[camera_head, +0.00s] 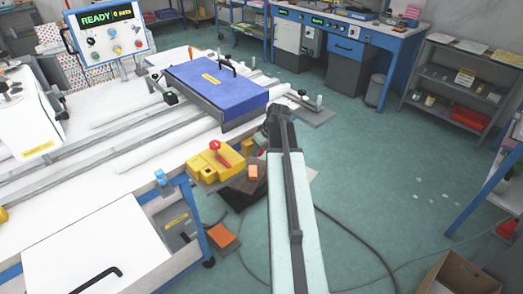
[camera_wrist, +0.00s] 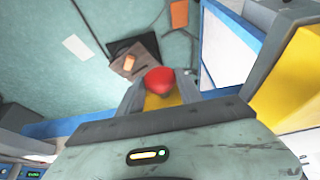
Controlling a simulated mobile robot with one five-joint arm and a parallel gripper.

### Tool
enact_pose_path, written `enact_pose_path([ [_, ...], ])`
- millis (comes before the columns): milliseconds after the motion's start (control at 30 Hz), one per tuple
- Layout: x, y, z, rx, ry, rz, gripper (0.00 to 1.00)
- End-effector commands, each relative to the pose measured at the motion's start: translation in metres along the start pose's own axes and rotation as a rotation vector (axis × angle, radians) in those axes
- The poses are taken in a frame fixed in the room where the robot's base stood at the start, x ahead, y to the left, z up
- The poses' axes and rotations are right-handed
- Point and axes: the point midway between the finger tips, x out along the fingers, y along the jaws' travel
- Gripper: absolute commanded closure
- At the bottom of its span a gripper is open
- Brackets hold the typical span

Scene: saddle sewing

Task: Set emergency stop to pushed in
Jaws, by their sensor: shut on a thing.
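In the wrist view a red rounded button (camera_wrist: 159,78), which looks like the emergency stop, sits over a yellow body (camera_wrist: 165,101). My gripper (camera_wrist: 158,92) has its grey fingers on either side of it and is shut on it. Whether the button is pushed in cannot be told. In the head view my dark gripper (camera_head: 280,110) is beside the near right end of the blue-topped block, and I cannot make out the button there.
A control panel (camera_head: 108,34) reading READY stands at the back left. The blue-topped block (camera_head: 215,88) lies on the white table (camera_head: 130,150). Orange pieces (camera_head: 222,236) and a cable lie on the floor. A cardboard box (camera_head: 462,277) is at lower right. The floor right of my arm is mostly clear.

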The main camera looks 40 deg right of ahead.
Motion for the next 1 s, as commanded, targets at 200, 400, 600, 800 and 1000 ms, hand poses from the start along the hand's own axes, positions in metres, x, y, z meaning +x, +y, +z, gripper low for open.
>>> enact_pose_path([
  [200, 0.004, 0.001, -0.010, 0.000, 0.002, 0.000, 1.00],
  [400, 0.004, 0.001, -0.011, 0.001, 0.004, 0.000, 0.37],
  [600, 0.004, 0.001, -0.010, 0.001, 0.002, 0.001, 0.37],
  [800, -0.003, 0.001, -0.010, 0.002, 0.002, 0.001, 0.37],
  [1000, -0.034, 0.000, -0.012, 0.002, 0.002, 0.001, 0.37],
])
